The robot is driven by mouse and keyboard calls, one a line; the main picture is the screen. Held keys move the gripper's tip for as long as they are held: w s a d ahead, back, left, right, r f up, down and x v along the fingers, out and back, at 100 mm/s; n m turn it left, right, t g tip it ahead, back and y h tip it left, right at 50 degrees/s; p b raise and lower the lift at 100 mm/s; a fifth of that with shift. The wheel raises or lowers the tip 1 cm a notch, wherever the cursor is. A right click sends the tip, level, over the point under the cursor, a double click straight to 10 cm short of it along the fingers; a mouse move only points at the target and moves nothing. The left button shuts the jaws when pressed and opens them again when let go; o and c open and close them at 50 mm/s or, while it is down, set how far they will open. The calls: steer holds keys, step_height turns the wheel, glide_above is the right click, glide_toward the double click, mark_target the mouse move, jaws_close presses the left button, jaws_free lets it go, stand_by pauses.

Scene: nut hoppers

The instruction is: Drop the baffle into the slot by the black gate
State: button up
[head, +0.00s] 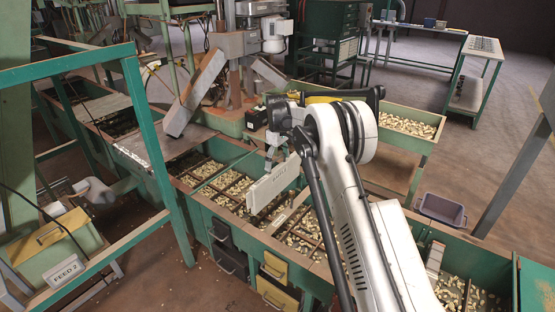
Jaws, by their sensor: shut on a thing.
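The baffle (272,186), a pale flat plate, hangs on edge above the nut hoppers. My gripper (279,158) is shut on its upper edge; the fingertips are small and partly hidden by my arm. Below and to the left of the baffle, black gates (222,232) sit one above the other on the green hopper front. Nearby compartments (238,188) hold pale nuts between brown dividers. The slot by the black gate cannot be made out clearly; the baffle and my arm cover part of this area.
Yellow gates (274,268) sit right of the black ones. A green frame (160,165) stands at the left, near a FEED 2 box (66,271). A machine column (232,70) rises behind the hoppers. A grey-purple bin (441,209) lies at the right.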

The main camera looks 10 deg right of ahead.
mark_target(277, 167)
steer(key=shift+f, duration=0.15)
stand_by(0.5)
steer(key=shift+f+b, duration=1.5)
steer(key=shift+f, duration=1.6)
steer(key=shift+f+b, duration=2.25)
steer(key=shift+f, duration=2.2)
steer(key=o, duration=1.7)
steer(key=shift+o, duration=0.2)
steer(key=shift+r, duration=0.1)
step_height(277, 167, up, 12)
steer(key=shift+f, duration=0.1)
